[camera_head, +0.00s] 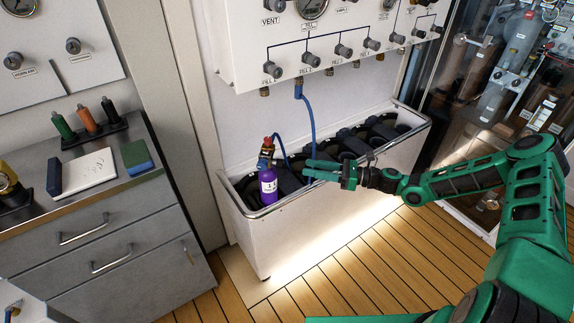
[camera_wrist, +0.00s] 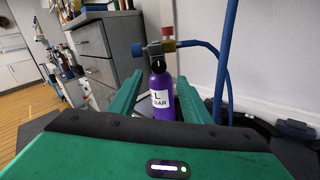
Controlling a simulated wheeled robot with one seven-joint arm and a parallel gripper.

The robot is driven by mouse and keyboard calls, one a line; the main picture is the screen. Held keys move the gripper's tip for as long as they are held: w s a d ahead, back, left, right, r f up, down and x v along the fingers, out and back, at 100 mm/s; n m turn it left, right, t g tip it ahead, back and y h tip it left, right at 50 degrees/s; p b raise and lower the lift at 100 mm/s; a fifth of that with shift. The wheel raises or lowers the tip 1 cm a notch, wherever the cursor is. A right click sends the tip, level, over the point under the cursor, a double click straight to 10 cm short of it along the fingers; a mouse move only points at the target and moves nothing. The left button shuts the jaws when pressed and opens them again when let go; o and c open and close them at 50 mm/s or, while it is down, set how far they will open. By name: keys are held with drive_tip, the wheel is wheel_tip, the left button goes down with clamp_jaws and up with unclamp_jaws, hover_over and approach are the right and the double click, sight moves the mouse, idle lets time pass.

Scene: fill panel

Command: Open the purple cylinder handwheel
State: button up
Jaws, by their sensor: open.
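The purple cylinder (camera_head: 268,187) stands upright at the left end of the white trough, with a white label marked "L". It also shows in the wrist view (camera_wrist: 162,92). A blue hose (camera_wrist: 205,46) runs from the valve's right side. My gripper (camera_head: 307,169) is open and empty, to the right of the cylinder and apart from it. In the wrist view its green fingers point towards the cylinder.
The white trough (camera_head: 240,222) holds several dark cylinders or slots to the right. The fill panel (camera_head: 240,50) overhangs behind, with the hose hanging from it. The wooden floor in front is clear.

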sight(280, 164)
drive_tip(key=x, duration=0.9)
drive_tip(key=shift+a, duration=0.15)
drive_tip(key=c, duration=1)
